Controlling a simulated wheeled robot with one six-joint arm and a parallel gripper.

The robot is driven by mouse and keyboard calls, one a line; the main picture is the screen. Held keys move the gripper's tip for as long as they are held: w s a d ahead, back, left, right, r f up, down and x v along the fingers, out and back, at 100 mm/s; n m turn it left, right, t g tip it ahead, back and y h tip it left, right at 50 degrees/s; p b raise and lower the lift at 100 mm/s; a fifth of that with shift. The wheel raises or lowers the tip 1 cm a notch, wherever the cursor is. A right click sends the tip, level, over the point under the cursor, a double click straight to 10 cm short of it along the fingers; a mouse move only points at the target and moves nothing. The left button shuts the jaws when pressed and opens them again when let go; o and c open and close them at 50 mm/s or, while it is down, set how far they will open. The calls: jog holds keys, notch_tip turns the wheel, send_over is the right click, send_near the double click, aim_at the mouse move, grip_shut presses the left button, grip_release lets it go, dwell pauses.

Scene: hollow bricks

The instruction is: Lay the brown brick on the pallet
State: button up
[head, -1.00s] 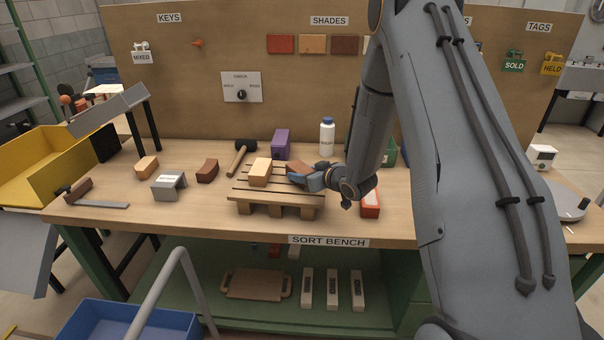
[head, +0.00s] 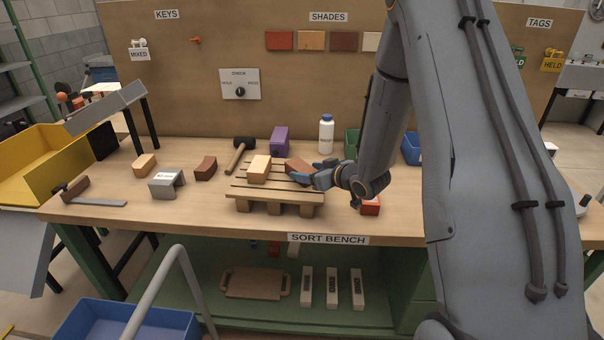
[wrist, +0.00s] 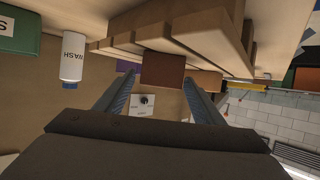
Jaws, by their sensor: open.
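The brown brick (head: 298,165) lies on the right part of the wooden pallet (head: 275,196), beside a tan brick (head: 259,168). In the wrist view, which is upside down, the brown brick (wrist: 162,70) sits against the pallet slats (wrist: 205,35). My gripper (head: 312,177) is at the pallet's right side, close to the brick. Its two blue fingers (wrist: 150,95) are spread apart, with the brick just beyond the tips and nothing held. In the head view the fingers hide a little of the brick's lower right.
A purple block (head: 280,142), a mallet (head: 238,155) and a white bottle (head: 326,135) stand behind the pallet.

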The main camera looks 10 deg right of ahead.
jog(key=b+v, duration=0.1)
jog(key=v, duration=0.6)
jog(key=shift+s+d+b, duration=0.15)
jog(key=shift+s+b, duration=0.2)
jog(key=s+a+m+g+h, duration=0.2)
jog(key=s+g, duration=0.3)
jog(key=s, duration=0.8)
jog(key=s+a+m+g+h, duration=0.2)
jog(key=s+g, duration=0.3)
jog(key=s, duration=0.7)
jog(key=shift+s+a+r+m+g+h, duration=0.35)
jog(key=shift+a+m+g+h, duration=0.1)
jog(key=shift+h, duration=0.25)
